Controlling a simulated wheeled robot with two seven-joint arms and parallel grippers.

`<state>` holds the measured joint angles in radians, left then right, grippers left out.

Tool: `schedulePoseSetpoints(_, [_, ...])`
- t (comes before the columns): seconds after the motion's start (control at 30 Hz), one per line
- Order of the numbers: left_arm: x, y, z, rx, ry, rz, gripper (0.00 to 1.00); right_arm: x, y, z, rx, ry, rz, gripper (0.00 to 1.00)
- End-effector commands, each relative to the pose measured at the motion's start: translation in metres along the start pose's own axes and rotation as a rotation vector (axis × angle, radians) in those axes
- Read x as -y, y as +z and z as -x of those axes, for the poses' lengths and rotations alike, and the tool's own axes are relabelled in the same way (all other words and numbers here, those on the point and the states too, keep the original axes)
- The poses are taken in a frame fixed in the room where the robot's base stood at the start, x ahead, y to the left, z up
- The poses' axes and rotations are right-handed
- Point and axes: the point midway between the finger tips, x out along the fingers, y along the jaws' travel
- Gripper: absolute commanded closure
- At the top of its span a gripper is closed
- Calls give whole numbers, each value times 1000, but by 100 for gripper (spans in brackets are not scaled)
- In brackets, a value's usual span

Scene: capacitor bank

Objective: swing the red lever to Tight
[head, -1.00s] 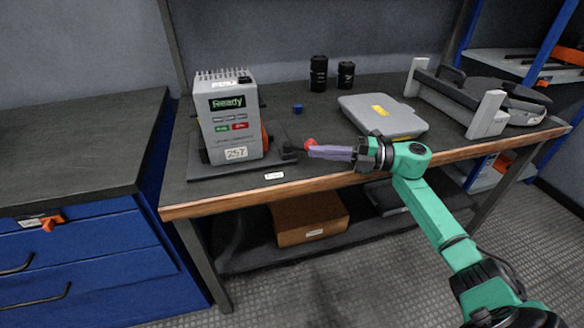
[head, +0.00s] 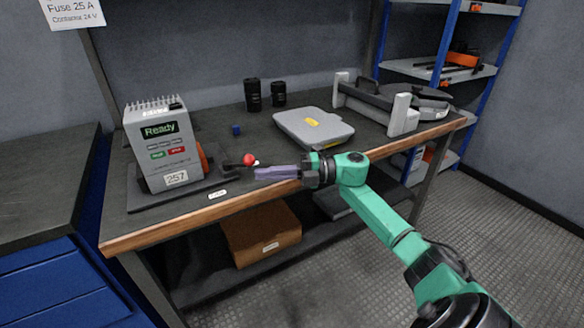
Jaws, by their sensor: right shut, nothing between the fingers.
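The red lever shows as a red ball knob (head: 249,160) on a dark arm that runs left to the base of a grey device (head: 162,140). The device has a "Ready" display and a "257" label and stands on a dark plate on the workbench. My right gripper (head: 257,174) is shut and empty, its purple fingers pointing left. Its tips are just below and right of the red knob in the picture; I cannot tell whether they touch it. A small white label (head: 218,194) lies near the bench's front edge; its text is unreadable. My left gripper is not in view.
On the workbench (head: 120,215) are a small blue block (head: 236,130), two black cylinders (head: 252,95), a flat grey case (head: 313,126) and a grey rack (head: 376,108). A cardboard box (head: 262,234) sits on the shelf below. The bench's wooden front edge runs under my right gripper.

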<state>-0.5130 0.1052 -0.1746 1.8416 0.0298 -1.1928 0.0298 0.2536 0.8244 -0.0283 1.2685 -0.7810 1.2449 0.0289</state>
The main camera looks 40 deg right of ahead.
Motion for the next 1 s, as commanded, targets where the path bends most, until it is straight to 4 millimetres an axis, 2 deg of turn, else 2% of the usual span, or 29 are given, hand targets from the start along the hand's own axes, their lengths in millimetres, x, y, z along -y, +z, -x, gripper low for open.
schedulePoseSetpoints(0.07, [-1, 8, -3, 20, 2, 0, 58, -2, 12, 16, 9, 1, 5, 100])
schedulePoseSetpoints(0.17, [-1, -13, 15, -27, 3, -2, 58, -1, 24, 33, 8, 2, 5, 100])
schedulePoseSetpoints(0.3, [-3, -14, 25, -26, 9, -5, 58, -1, 42, 58, 9, 4, 6, 100])
schedulePoseSetpoints(0.4, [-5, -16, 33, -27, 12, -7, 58, -1, 50, 69, 7, 3, 4, 100])
schedulePoseSetpoints(0.57, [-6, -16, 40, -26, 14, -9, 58, -1, 54, 77, 4, 3, 4, 100])
schedulePoseSetpoints(1.0, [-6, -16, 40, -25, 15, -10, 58, -2, 54, 77, 3, 2, 3, 100])
